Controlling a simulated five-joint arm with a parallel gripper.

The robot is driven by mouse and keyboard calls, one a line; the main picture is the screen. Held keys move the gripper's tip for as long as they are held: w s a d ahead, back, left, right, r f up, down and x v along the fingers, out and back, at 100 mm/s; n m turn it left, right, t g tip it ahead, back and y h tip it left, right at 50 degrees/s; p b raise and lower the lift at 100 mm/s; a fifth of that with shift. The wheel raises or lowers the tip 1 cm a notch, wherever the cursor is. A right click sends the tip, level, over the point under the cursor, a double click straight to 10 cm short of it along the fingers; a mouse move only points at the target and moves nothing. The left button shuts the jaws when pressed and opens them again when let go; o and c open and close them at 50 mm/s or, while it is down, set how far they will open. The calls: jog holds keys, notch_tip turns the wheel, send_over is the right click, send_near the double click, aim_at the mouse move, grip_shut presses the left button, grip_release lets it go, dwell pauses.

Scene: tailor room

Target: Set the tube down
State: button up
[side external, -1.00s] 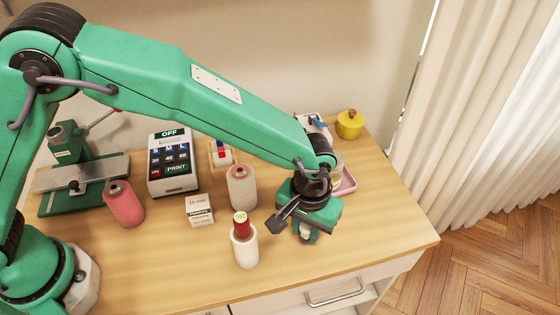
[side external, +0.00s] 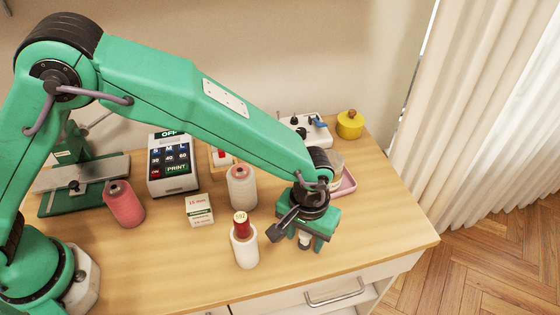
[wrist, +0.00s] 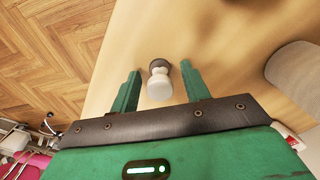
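The tube (side external: 304,240) is a small piece with a white top and a grey and dark lower part. It stands on the wooden table near the front right, under my gripper (side external: 304,246). In the wrist view the tube (wrist: 160,88) is between the two green fingers of my gripper (wrist: 160,80), with a gap on each side. My gripper is open and points down around it. In the side view the gripper body hides part of the tube.
A white thread cone (side external: 244,248) with a red reel (side external: 241,224) on top stands close left of my gripper. A pale pink cone (side external: 241,187), a small box (side external: 199,210) and a keypad device (side external: 173,164) are further left. A pink tray (side external: 346,184) is behind. The table's front right (side external: 385,240) is clear.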

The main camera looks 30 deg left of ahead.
jog(key=shift+r, duration=0.1)
notch_tip(320, 180, up, 12)
dwell(0.8)
jog(key=shift+a+r, duration=0.1)
jog(key=shift+r, duration=0.05)
dwell(0.3)
